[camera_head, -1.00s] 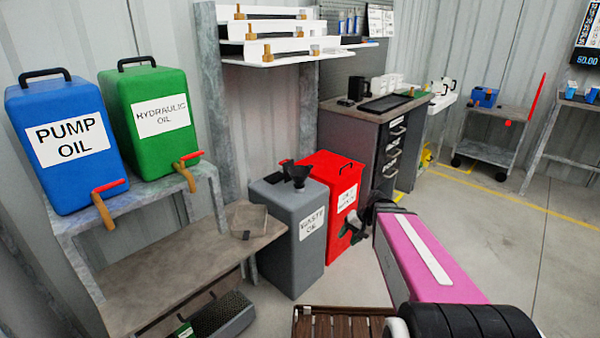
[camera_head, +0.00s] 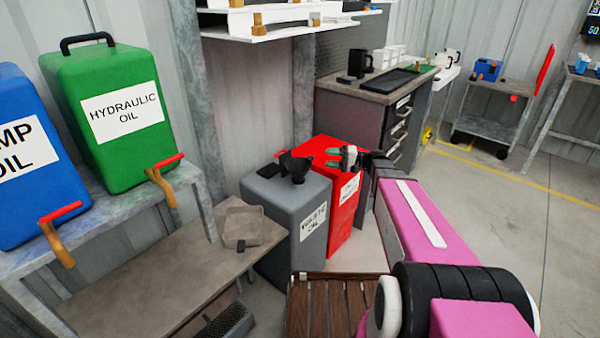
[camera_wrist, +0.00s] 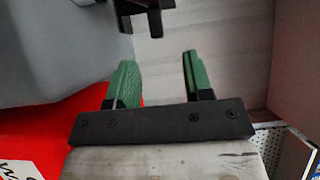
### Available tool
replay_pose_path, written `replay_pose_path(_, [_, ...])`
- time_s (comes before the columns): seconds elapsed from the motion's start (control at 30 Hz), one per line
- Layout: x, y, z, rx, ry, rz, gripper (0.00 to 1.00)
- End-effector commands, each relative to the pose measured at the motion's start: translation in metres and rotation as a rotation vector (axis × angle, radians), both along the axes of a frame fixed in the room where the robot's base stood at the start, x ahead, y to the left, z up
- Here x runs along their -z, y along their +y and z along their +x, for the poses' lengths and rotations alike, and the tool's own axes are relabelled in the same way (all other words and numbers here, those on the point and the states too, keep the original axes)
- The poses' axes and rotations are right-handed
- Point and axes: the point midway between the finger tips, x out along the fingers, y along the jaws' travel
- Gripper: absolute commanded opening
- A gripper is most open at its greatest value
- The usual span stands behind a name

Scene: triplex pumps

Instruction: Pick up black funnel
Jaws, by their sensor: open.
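The black funnel (camera_head: 297,168) stands on top of the grey waste oil container (camera_head: 283,215) in the head view. My gripper (camera_head: 333,157) is over the top of the red container (camera_head: 328,148), to the right of the funnel and apart from it. Its green fingers point left towards the funnel. In the wrist view the two green fingers of my gripper (camera_wrist: 157,82) are spread, with nothing between them. A dark shape at the top of the wrist view is cut off, and I cannot tell whether it is the funnel.
A workbench (camera_head: 150,285) with a shallow tray (camera_head: 243,228) stands left of the grey container. Blue (camera_head: 25,160) and green (camera_head: 112,115) oil containers stand on a shelf above it. A drawer cabinet (camera_head: 350,110) is behind the red container. A brown slatted surface (camera_head: 328,310) lies in front.

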Motion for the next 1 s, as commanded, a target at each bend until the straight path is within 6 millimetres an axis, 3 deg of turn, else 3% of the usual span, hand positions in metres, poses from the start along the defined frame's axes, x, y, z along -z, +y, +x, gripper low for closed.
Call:
replay_pose_path(0.1, [0.000,0.019,0.001,-0.002,0.000,-0.001,0.47])
replay_pose_path(0.37, [0.001,0.037,0.002,-0.001,0.001,-0.001,0.47])
replay_pose_path(0.7, [0.003,0.079,0.005,-0.001,0.001,-0.002,0.47])
replay_pose_path(0.97, [0.003,0.082,0.005,0.001,0.001,-0.002,0.47])
replay_pose_path(1.0, [0.003,0.082,0.005,0.001,0.001,-0.002,0.34])
